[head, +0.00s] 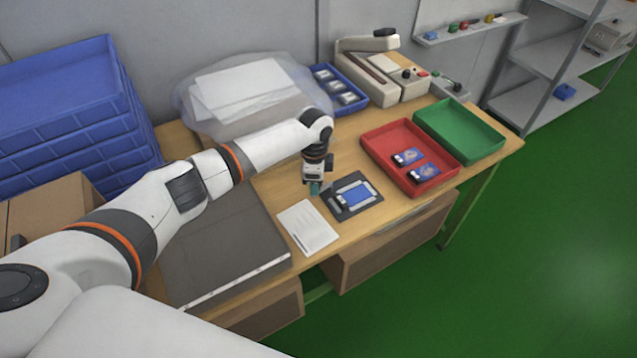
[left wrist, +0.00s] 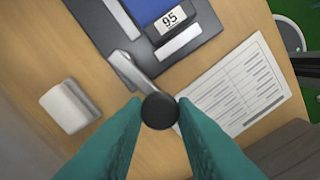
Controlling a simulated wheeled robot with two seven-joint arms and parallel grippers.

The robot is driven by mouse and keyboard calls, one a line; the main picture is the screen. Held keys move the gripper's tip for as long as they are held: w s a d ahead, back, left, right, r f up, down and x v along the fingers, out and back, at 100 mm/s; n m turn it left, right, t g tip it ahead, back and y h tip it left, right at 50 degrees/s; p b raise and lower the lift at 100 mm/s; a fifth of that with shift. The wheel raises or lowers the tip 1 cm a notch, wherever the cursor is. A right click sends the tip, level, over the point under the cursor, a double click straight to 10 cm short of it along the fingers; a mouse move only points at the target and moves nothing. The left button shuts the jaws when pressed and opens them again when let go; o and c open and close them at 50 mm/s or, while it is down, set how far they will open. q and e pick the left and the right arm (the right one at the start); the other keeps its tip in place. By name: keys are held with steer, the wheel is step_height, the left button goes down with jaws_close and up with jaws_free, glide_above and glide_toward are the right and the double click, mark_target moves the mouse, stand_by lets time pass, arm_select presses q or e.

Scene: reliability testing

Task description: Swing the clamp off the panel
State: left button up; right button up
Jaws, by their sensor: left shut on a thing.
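The blue panel (head: 357,193) lies on a dark fixture plate (head: 338,211) with pale strips. The left wrist view shows the panel's corner (left wrist: 131,14) and a label reading 95. The clamp is a grey lever (left wrist: 137,72) at the plate's edge, with a round black knob (left wrist: 160,111) at its near end. In that view the lever lies beside the blue panel, not across it. My left gripper (head: 314,188) has teal fingers, shut on the knob from both sides. In the head view the gripper hides the clamp. My right gripper is not in view.
A printed sheet (head: 308,228) lies in front of the fixture. A red tray (head: 378,150) with phone-like units and a green tray (head: 487,148) stand to the right. A small white block (left wrist: 68,108) sits near the clamp. A grey mat (head: 225,245) covers the left front.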

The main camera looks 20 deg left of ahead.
arm_select(q)
steer(key=shift+w+a+m, duration=0.25)
steer(key=shift+a+m, duration=0.15)
steer(key=shift+m, duration=0.6)
steer(key=o, duration=1)
step_height(320, 180, up, 12)
steer(key=b, duration=0.2)
